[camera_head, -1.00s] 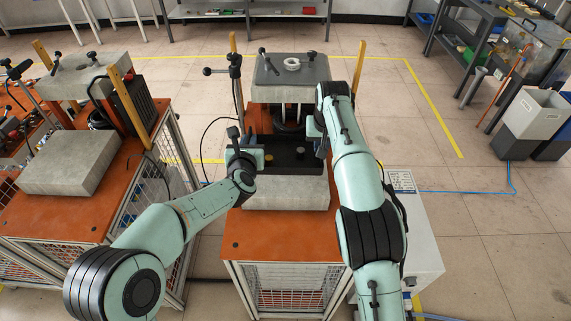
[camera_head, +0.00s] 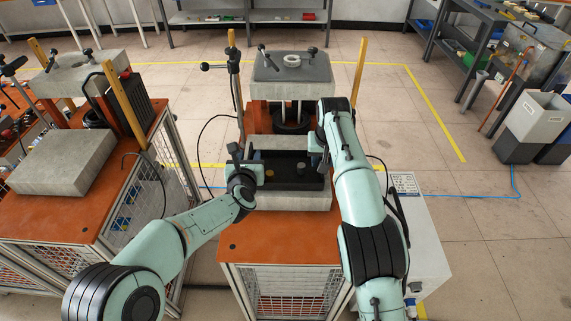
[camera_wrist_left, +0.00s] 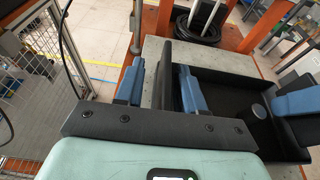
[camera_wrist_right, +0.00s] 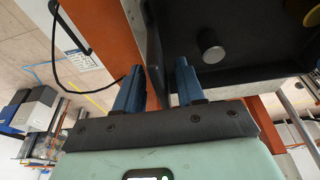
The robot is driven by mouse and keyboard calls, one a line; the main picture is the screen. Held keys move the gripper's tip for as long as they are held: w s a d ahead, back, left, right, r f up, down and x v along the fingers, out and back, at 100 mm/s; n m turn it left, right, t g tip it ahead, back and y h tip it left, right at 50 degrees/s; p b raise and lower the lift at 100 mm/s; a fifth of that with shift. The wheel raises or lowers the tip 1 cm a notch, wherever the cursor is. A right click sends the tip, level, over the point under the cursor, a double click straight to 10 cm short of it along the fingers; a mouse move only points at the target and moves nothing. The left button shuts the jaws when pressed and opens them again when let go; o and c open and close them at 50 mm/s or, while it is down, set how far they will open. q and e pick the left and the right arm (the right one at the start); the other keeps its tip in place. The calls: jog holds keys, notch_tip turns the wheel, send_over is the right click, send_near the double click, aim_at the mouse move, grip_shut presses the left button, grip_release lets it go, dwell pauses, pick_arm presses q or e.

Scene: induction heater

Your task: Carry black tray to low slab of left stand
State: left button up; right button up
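The black tray (camera_head: 288,182) lies on the grey low slab (camera_head: 290,201) of the middle stand. A small metal cylinder (camera_wrist_right: 210,45) and a yellow-orange round piece (camera_head: 268,173) are in it. My left gripper (camera_wrist_left: 160,88) is at the tray's left side wall, with its blue fingers on either side of the wall and a gap showing. My right gripper (camera_wrist_right: 157,88) straddles the opposite wall, fingers apart. In the head view, my right arm hides most of that end. The left stand's low slab (camera_head: 62,163) is bare.
The left stand's upper slab (camera_head: 88,70) carries black clamps, with a yellow post (camera_head: 125,105) beside it. The middle stand's upper slab (camera_head: 291,72) holds a white ring (camera_head: 292,60). A floor gap separates the two stands. A clamp post (camera_head: 237,85) rises behind my left gripper.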

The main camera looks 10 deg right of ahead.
jog(key=shift+a, duration=0.1)
pick_arm(q)
jog(key=shift+s+r, duration=0.1)
jog(key=shift+s, duration=0.1)
pick_arm(e)
jog(key=shift+r, duration=0.1)
jog(key=v, duration=1.1)
jog(key=shift+r, duration=0.35)
pick_arm(q)
jog(key=v, duration=1.1)
jog(key=shift+s, duration=0.25)
pick_arm(e)
jog(key=shift+s, duration=0.1)
pick_arm(q)
jog(key=shift+a, duration=0.1)
